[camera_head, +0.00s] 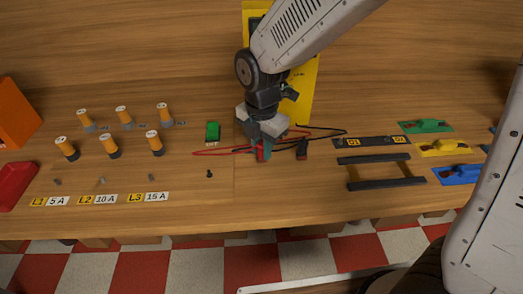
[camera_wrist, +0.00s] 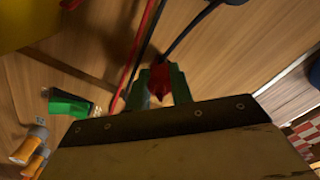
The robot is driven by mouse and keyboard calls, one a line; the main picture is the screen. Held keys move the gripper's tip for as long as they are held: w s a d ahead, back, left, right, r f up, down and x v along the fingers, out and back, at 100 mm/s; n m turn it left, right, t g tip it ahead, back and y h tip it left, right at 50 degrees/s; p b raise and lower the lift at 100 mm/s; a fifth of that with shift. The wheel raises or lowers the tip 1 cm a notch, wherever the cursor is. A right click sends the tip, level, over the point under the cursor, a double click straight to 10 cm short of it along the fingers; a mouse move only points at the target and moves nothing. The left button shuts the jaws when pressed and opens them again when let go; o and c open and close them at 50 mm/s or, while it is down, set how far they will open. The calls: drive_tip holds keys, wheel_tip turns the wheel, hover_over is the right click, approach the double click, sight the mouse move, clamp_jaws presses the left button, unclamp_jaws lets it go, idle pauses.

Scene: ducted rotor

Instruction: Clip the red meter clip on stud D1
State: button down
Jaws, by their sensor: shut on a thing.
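My gripper (camera_head: 264,153) is low over the middle of the bench, with its green fingers shut on the red meter clip (camera_wrist: 159,84). The clip shows between the fingertips in the wrist view; in the head view the fingers mostly hide it. A red lead (camera_head: 212,153) loops left across the bench. A black strip (camera_head: 370,142) to the right carries two small yellow labels, too small to read surely; I cannot tell which stud is D1. The yellow meter (camera_head: 302,92) stands behind my arm and is partly hidden.
A black clip (camera_head: 302,150) lies just right of my gripper, with a black lead. Dark bars (camera_head: 386,183) and green, yellow (camera_head: 443,147) and blue pieces are to the right.

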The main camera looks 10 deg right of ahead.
drive_tip(key=shift+r, duration=0.85)
wheel_tip(320, 180, up, 2)
drive_tip(key=shift+s+r, duration=0.1)
drive_tip(key=shift+s, duration=0.05)
drive_tip(key=s+d, duration=0.3)
drive_tip(key=s, duration=0.4)
drive_tip(key=s+d+r, duration=0.1)
drive_tip(key=s+d, duration=0.3)
drive_tip(key=s, duration=0.3)
drive_tip(key=shift+s+r, duration=0.1)
drive_tip(key=shift+r, duration=0.1)
